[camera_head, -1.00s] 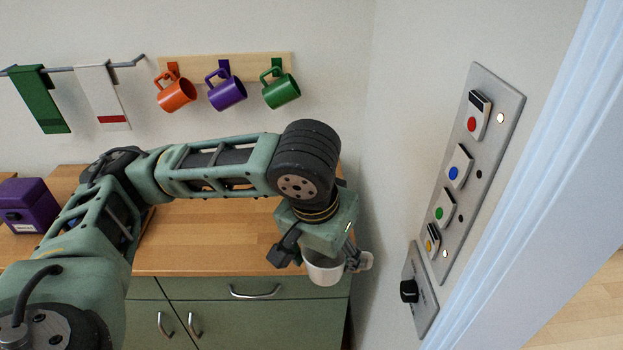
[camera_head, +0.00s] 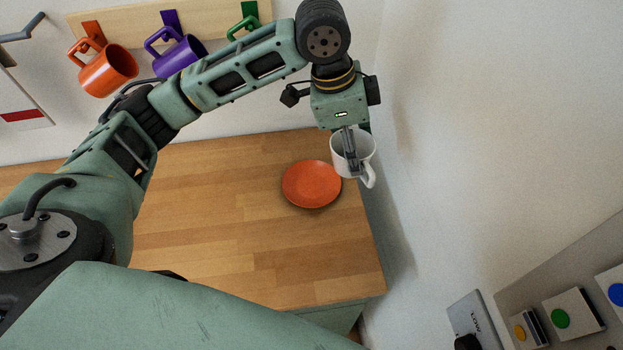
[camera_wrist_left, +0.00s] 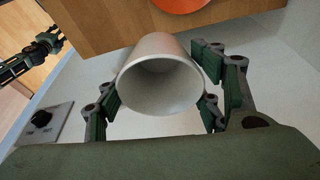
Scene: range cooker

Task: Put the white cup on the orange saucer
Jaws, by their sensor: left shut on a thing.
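The white cup (camera_head: 366,150) is held by my left gripper (camera_head: 351,150), whose fingers close on its wall. In the head view the cup is at the right edge of the wooden counter, just right of the orange saucer (camera_head: 312,184), with its handle towards the lower right. The saucer lies flat and empty on the counter. In the left wrist view the white cup (camera_wrist_left: 160,80) sits between the fingers with its opening towards the camera, and part of the orange saucer (camera_wrist_left: 183,3) shows at the top. My right gripper is not in view.
The wooden counter (camera_head: 220,215) is clear left of the saucer. A wall rises close on the right, with a button panel (camera_head: 560,310) at lower right. Orange (camera_head: 108,70), purple (camera_head: 180,56) and green mugs hang on a rack behind.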

